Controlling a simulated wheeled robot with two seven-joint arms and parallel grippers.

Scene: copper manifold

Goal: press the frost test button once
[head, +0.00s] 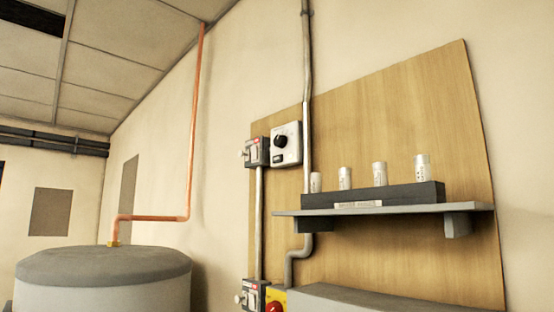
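No gripper of mine is in view. A pale control box (287,143) with a black round dial (281,141) is fixed to the wooden wall board, with a small mark or part below the dial. A grey box with a red label (257,151) and a knob at its left sits against it. A red round button (274,306) on a yellow plate (279,296) is cut off by the bottom edge. I cannot read any label, so I cannot tell which of these is the frost test button.
A grey shelf (384,211) carries a black holder (420,193) with several pale cylinders. A grey-topped tank (100,264) with a copper pipe (194,130) stands at the left. A grey conduit (307,90) runs down the wooden board (430,110). Another knobbed box (256,291) sits low.

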